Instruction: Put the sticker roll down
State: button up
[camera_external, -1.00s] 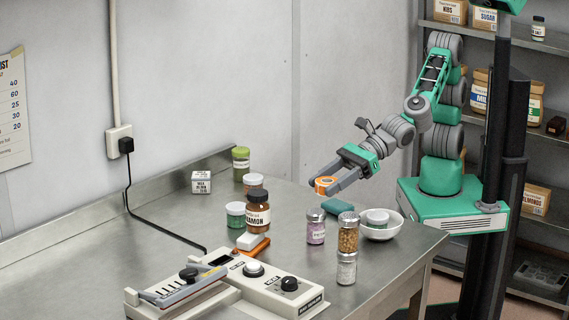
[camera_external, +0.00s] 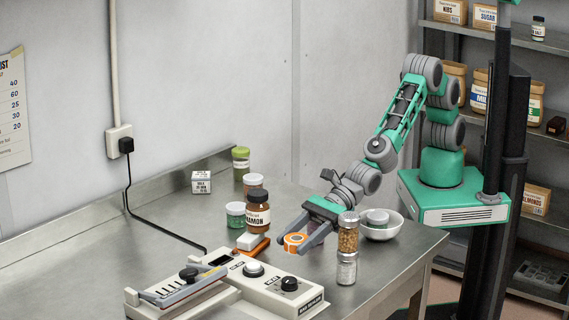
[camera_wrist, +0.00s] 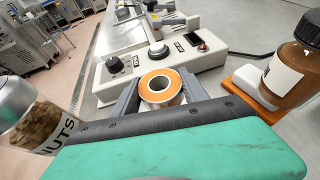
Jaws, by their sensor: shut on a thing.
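The sticker roll (camera_external: 294,242) is an orange and white ring. It sits between the two fingers of my gripper (camera_external: 306,241), which is shut on it. In the wrist view the sticker roll (camera_wrist: 160,88) lies with its hole facing up, held between the dark fingertips of my gripper (camera_wrist: 160,92). In the external view it is low over the metal table (camera_external: 190,235), just right of an orange item with a white block. I cannot tell whether the roll touches the table.
A cream sealing machine (camera_external: 268,282) with knobs stands in front of the roll. A brown jar (camera_external: 258,215) stands behind it to the left. Stacked spice jars (camera_external: 347,240) stand close on the right, with a white bowl (camera_external: 385,232) behind them. Bare table lies at the far left.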

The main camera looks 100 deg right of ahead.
notch_tip(320, 180, down, 4)
jog(key=shift+w+a+r+p, duration=0.15)
jog(key=shift+r+p, duration=0.1)
jog(key=shift+p, duration=0.35)
jog(key=shift+f+b, duration=0.5)
jog(key=shift+b, duration=0.1)
jog(key=shift+f, duration=0.15)
jog(key=o, duration=1.3)
jog(key=shift+o, duration=0.2)
jog(key=shift+r+p, duration=0.4)
jog(key=shift+r, duration=0.15)
jog(key=b+v, duration=0.1)
jog(key=v, duration=1.1)
jog(key=shift+r, duration=0.1)
